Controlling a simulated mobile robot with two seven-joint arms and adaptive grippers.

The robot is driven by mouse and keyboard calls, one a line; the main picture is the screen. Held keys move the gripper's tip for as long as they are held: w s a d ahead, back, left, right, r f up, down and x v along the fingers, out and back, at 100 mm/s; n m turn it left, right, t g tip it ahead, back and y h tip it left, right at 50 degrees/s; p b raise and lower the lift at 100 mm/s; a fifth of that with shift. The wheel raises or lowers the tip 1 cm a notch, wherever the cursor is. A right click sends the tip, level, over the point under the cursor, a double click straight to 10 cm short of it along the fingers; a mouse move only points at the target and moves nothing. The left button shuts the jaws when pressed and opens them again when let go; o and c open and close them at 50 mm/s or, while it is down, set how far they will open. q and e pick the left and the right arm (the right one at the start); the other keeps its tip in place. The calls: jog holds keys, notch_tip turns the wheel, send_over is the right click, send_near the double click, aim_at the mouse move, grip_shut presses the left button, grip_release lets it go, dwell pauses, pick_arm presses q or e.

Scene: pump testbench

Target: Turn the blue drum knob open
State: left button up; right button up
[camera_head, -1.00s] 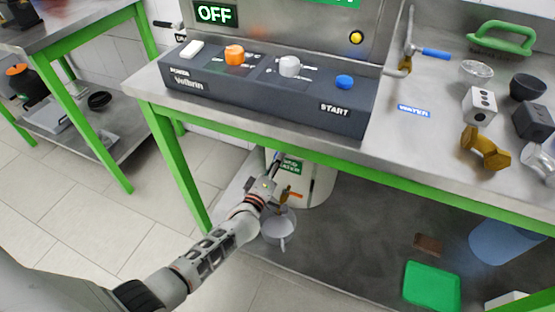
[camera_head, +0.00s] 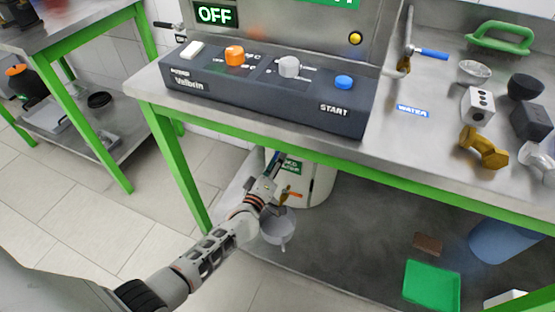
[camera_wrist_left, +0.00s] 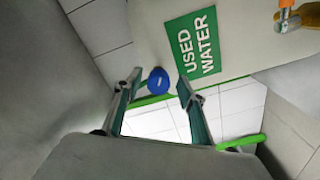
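The blue drum knob (camera_wrist_left: 158,80) shows in the left wrist view against the pale drum (camera_wrist_left: 150,20), left of its green "USED WATER" label (camera_wrist_left: 197,43). The same drum (camera_head: 322,182) stands under the bench in the head view, where I cannot make out the knob for certain. My left gripper (camera_head: 273,166) is beside the drum. In the wrist view its two fingers are apart, with the knob between the tips in the picture, nearer the left finger. I cannot tell whether they touch it. My right gripper is in neither view.
A tap with an orange handle (camera_head: 292,194) sticks out of the drum close to my left gripper, above a grey bowl (camera_head: 278,230). A green bench leg (camera_head: 178,155) stands to the left. The bench's green front edge (camera_head: 330,162) runs above the gripper.

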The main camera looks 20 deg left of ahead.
pick_arm(q)
jog(key=s, duration=0.8)
dwell(0.4)
